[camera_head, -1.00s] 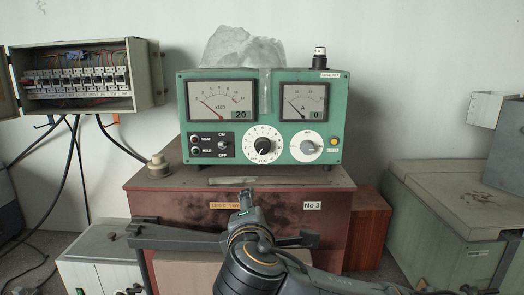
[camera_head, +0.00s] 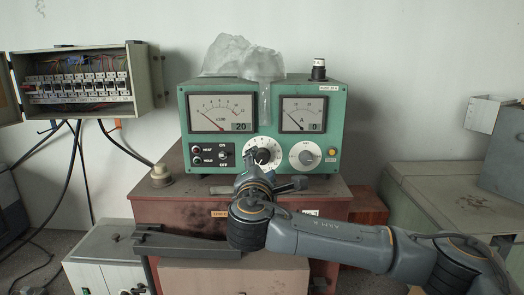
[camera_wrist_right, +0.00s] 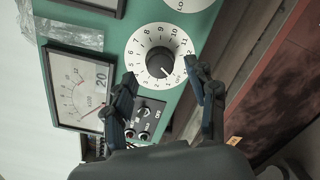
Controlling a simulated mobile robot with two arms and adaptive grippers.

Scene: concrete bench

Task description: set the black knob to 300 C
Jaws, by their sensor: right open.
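The black knob (camera_head: 263,156) sits at the centre of a white numbered dial on the front of a green control box (camera_head: 332,107). In the right wrist view the knob (camera_wrist_right: 159,63) shows upright to the camera, with numbers around it; I cannot read its pointer surely. My right gripper (camera_head: 248,168) is just in front of the dial and hides its lower left part. In the right wrist view my right gripper (camera_wrist_right: 161,72) is open, its fingers apart on either side of the knob's lower part, with nothing held. My left gripper is out of view.
A left meter (camera_head: 222,112) shows 20 and a right meter (camera_head: 302,114) shows 0. A second white dial (camera_head: 304,156) and small switches (camera_head: 224,154) flank the knob. The box stands on a reddish-brown cabinet (camera_head: 170,207). An open fuse box (camera_head: 80,83) hangs at left.

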